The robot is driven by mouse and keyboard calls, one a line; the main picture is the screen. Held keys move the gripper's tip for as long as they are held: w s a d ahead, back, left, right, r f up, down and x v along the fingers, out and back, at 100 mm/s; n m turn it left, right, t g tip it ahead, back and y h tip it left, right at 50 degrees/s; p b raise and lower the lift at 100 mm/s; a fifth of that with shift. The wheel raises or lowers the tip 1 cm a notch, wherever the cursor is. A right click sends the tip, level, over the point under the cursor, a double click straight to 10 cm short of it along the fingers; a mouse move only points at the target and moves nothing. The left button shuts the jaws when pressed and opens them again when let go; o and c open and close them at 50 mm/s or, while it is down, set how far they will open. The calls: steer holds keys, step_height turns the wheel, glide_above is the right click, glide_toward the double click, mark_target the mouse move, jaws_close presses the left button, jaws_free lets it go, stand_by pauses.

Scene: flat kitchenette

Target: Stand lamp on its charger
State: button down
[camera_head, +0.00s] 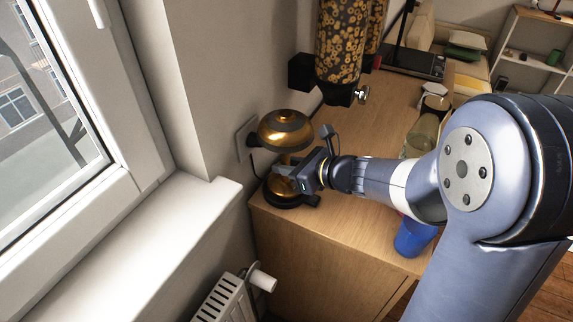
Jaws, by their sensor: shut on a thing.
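My gripper (285,171) reaches in from the right and is shut on the lamp's stem below the shade. The charger (283,202) is a black round base directly under the lamp's foot. My gripper partly hides the foot, and I cannot tell whether the foot touches the charger or hangs just above it.
A wall socket (246,137) with a black cord is behind the lamp. A cereal dispenser (342,50) hangs on the wall beyond. A blue cup (412,238) and a glass jar (422,134) stand near my arm. The window sill (150,255) and radiator (222,300) lie left of the counter (330,225).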

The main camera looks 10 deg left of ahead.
steer(key=shift+f+b, duration=0.35)
steer(key=shift+f, duration=0.05)
steer(key=c, duration=1.6)
jaws_free()
steer(key=shift+f, duration=0.1)
steer(key=p+v, duration=0.4)
steer(key=v, duration=0.7)
steer(key=shift+f, duration=0.15)
steer(key=b+x, duration=0.3)
steer(key=x, duration=0.4)
steer(key=shift+a, duration=0.15)
steer(key=shift+w+a+f, duration=0.15)
steer(key=shift+w+a, duration=0.2)
steer(key=shift+a, duration=0.2)
